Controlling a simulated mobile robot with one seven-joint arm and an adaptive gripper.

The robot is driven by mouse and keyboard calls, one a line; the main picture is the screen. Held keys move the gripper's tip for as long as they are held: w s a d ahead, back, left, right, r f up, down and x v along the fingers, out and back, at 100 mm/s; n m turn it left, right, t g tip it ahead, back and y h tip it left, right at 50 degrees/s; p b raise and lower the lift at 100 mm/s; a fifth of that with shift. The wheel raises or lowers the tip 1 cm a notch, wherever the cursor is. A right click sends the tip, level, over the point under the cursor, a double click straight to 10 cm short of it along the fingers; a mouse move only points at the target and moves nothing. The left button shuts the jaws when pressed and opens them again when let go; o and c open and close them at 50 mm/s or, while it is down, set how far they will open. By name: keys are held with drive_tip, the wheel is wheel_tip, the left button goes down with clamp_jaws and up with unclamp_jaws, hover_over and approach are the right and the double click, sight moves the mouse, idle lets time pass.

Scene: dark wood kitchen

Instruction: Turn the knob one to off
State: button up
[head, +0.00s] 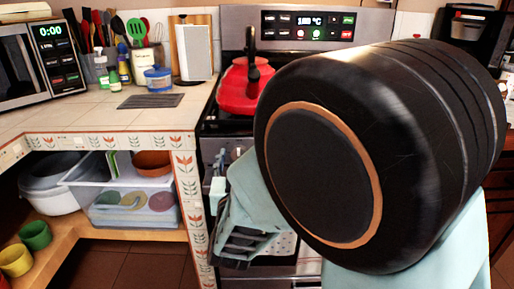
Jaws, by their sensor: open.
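The stove (290,262) stands in the middle of the head view, with its front partly hidden behind my arm. A small light knob (238,154) shows on the stove's front edge, to the left of my arm's large black joint. Other knobs on that panel are hidden, and I cannot tell which one is knob one or how it is set. My gripper (228,218) is low in front of the stove, below the visible knob. It is open, partly hidden by my arm, and I see nothing held in it. I cannot tell whether it touches the stove.
A red kettle (236,92) stands on the stovetop. The tiled counter (60,118) on the left holds a microwave (50,62), utensils and a dark mat (151,100). Its tiled corner post (190,200) is close to my gripper's left. Bins and cups fill the shelf below.

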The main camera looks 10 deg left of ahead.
drive_tip(key=v, duration=0.7)
drive_tip(key=shift+a+r, duration=0.1)
